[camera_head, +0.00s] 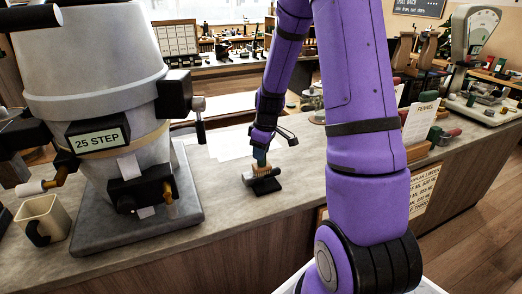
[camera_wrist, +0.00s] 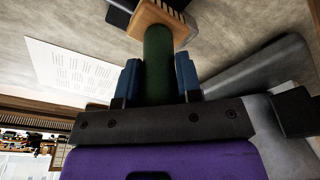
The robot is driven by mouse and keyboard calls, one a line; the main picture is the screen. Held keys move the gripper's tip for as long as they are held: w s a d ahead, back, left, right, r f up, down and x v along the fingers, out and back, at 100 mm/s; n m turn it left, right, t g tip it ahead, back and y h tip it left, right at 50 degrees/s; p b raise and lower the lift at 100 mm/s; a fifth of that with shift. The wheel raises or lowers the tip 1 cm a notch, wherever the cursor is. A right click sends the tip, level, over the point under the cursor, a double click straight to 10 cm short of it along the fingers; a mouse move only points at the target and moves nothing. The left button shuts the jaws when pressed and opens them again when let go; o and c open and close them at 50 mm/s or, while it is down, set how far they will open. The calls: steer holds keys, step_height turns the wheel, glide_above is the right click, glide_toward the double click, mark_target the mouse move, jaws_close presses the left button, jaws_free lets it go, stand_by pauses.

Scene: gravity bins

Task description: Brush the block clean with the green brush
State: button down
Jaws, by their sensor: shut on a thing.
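My gripper (camera_head: 261,153) is low over the counter, its blue fingers shut on the dark green handle of the brush (camera_wrist: 158,60). The brush's wooden head (camera_wrist: 160,18) points away from the fingers, with pale bristles along its edge. In the head view the brush's tan head (camera_head: 249,178) is right at a small dark block-like piece (camera_head: 267,186) on the counter. A dark edge (camera_wrist: 120,14) shows beside the wooden head in the wrist view. I cannot tell whether the bristles touch the block, and the block's face is mostly hidden.
The counter (camera_head: 225,200) is clear around the block. A white printed sheet (camera_wrist: 75,68) lies near my gripper. A scale (camera_head: 470,60) stands at far right.

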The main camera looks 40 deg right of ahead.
steer(key=shift+f, duration=0.25)
steer(key=shift+a, duration=0.1)
steer(key=shift+w+a+r, duration=0.1)
steer(key=shift+w+a, duration=0.15)
steer(key=shift+a, duration=0.4)
steer(key=shift+w+a, duration=0.2)
steer(key=shift+a, duration=0.45)
steer(key=shift+a, duration=0.1)
steer(key=shift+w+a, duration=0.2)
steer(key=shift+a, duration=0.5)
steer(key=shift+w+a, duration=0.2)
steer(key=shift+a, duration=0.45)
steer(key=shift+s+d, duration=0.2)
steer(key=shift+d, duration=0.55)
steer(key=shift+s+d, duration=0.2)
steer(key=shift+d, duration=0.5)
